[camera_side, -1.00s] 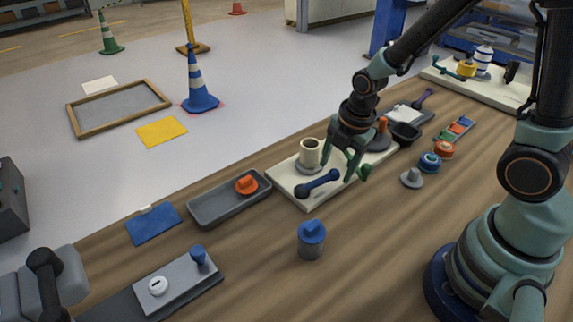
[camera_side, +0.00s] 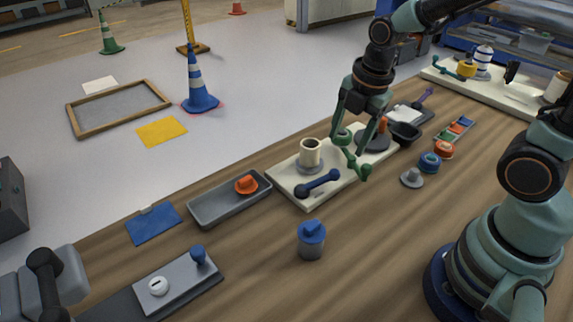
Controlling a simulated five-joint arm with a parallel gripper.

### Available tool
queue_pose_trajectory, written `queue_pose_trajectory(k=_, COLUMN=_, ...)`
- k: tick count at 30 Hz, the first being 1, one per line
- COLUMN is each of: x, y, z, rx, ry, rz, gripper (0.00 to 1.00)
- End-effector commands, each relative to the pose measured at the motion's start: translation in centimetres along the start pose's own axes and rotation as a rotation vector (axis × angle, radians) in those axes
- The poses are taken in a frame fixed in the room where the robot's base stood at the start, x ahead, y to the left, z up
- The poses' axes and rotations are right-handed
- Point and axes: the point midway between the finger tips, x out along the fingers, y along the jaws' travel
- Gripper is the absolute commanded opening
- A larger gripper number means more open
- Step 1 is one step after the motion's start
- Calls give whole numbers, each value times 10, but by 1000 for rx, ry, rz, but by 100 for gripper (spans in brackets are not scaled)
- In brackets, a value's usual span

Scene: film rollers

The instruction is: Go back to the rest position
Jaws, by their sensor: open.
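My gripper (camera_side: 350,141) is open, its two teal fingers pointing down above the cream board (camera_side: 293,193). Nothing shows between the fingers. A green crank-like handle (camera_side: 352,163) lies below and partly behind the fingers. A cream roller (camera_side: 311,152) stands upright on a grey round base on the board, left of my gripper. A dark blue bar with round ends (camera_side: 318,183) lies at the board's front. An orange peg on a dark round base (camera_side: 372,139) is at the right, partly hidden by my gripper.
A grey tray (camera_side: 216,210) with an orange knob is left of the board. A blue-capped grey jar (camera_side: 311,241) stands in front. A black bin (camera_side: 404,133), a grey cone piece (camera_side: 412,178) and blue and orange rings (camera_side: 430,163) are to the right.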

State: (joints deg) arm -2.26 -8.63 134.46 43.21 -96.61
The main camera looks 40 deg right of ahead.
Motion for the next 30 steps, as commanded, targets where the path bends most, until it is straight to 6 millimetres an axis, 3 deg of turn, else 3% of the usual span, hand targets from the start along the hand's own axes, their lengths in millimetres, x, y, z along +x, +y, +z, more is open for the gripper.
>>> queue_pose_trajectory(k=5, x=-5, y=0, z=1, rx=58, ry=-1, rz=13, gripper=66)
queue_pose_trajectory(k=8, x=-15, y=0, z=2, rx=197, ry=-2, rz=41, gripper=66)
queue_pose_trajectory(k=24, x=-88, y=-16, z=8, rx=1406, ry=141, rz=238, gripper=66)
queue_pose_trajectory(k=30, x=-99, y=-21, z=9, rx=1656, ry=202, rz=262, gripper=66)
